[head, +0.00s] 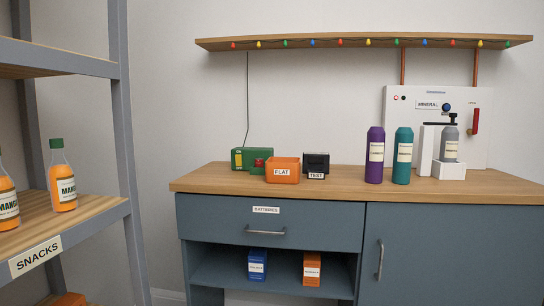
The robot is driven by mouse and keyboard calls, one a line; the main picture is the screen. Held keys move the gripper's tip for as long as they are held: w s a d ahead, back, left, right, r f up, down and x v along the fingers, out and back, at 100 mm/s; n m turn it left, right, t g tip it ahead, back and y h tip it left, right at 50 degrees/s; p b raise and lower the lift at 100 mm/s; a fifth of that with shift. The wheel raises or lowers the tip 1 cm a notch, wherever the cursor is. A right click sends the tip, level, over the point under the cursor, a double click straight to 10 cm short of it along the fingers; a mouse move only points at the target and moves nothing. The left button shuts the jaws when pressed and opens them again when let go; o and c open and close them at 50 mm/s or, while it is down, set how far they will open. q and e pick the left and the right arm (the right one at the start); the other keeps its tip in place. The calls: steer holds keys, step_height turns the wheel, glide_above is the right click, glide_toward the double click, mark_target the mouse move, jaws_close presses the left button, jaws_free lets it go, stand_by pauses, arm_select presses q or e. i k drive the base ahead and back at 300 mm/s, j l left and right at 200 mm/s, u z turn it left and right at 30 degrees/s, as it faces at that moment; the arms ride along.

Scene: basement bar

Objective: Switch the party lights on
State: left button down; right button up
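The party lights are a string of coloured bulbs (312,43) along the front edge of the wall shelf. I cannot tell whether they are lit. A thin dark cable (248,105) runs from the shelf down the wall to behind a green box (240,155) on the counter. The box has a yellow patch on its left and a red part on its right. An orange bin (282,175) labelled FLAT stands partly in front of it. A black device (316,160) labelled TEST is beside the bin. The drawer (325,230) labelled BATTERIES is shut. Neither gripper shows.
Purple (375,165) and teal (403,165) bottles stand on the counter (345,183), beside a white MINERAL dispenser (395,110) holding a grey bottle (450,146). A blue box (257,262) and an orange box (312,265) sit below the drawer. A SNACKS rack (122,100) blocks the left.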

mark_target(238, 158)
steer(key=i+j+z, duration=0.3)
steer(key=i, duration=0.15)
steer(key=i+j+z, duration=0.3)
steer(key=i, duration=0.15)
